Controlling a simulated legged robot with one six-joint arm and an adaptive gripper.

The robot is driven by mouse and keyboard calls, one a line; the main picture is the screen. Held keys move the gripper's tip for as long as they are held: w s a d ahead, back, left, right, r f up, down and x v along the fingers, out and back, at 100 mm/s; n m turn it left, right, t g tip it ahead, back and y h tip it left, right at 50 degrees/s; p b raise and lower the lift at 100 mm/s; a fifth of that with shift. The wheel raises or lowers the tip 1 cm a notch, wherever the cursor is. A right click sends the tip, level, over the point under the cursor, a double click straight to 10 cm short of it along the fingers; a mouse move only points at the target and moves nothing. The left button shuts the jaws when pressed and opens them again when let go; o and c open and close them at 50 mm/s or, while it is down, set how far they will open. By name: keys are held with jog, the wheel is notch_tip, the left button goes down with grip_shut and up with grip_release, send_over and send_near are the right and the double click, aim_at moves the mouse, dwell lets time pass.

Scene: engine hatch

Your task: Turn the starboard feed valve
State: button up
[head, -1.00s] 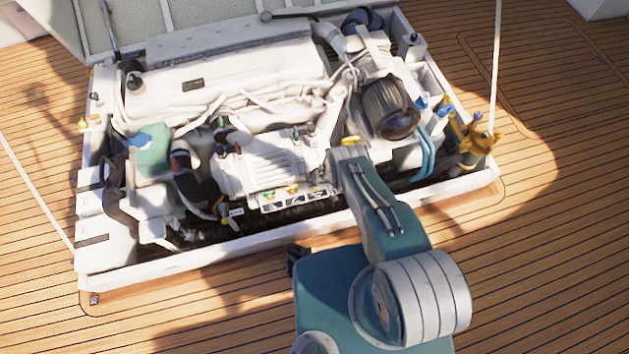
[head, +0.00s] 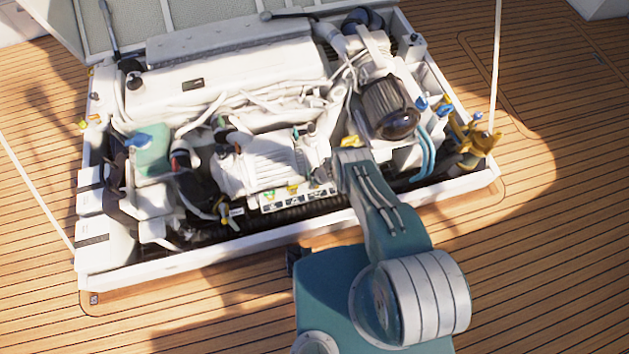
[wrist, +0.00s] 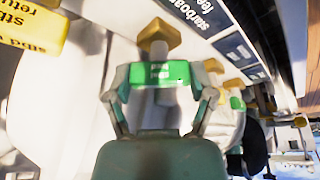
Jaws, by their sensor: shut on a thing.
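In the wrist view, a valve with a tan handle (wrist: 160,36) and a green band with white marks stands straight ahead. My gripper (wrist: 160,76) is shut on it, with one finger on each side of the green band. A dark label plate (wrist: 240,50) beside it reads "starboard fe…", partly cut off. In the head view, my arm reaches over the near hatch rim, and its far end hides my gripper and the valve. A row of small labels (head: 297,199) shows left of the arm.
More green-banded valves (wrist: 236,102) stand close on the right in the wrist view. A yellow tag (wrist: 32,28) is at upper left. Engine parts (head: 250,165) and hoses crowd the bay inside the white hatch rim (head: 190,267). The deck is clear around it.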

jog(key=shift+w+r, duration=0.1)
jog(key=shift+w, duration=0.05)
jog(key=o, duration=1.1)
jog(key=shift+c, duration=0.2)
jog(key=v, duration=0.7)
jog(key=shift+r, duration=0.35)
jog(key=shift+d, duration=0.15)
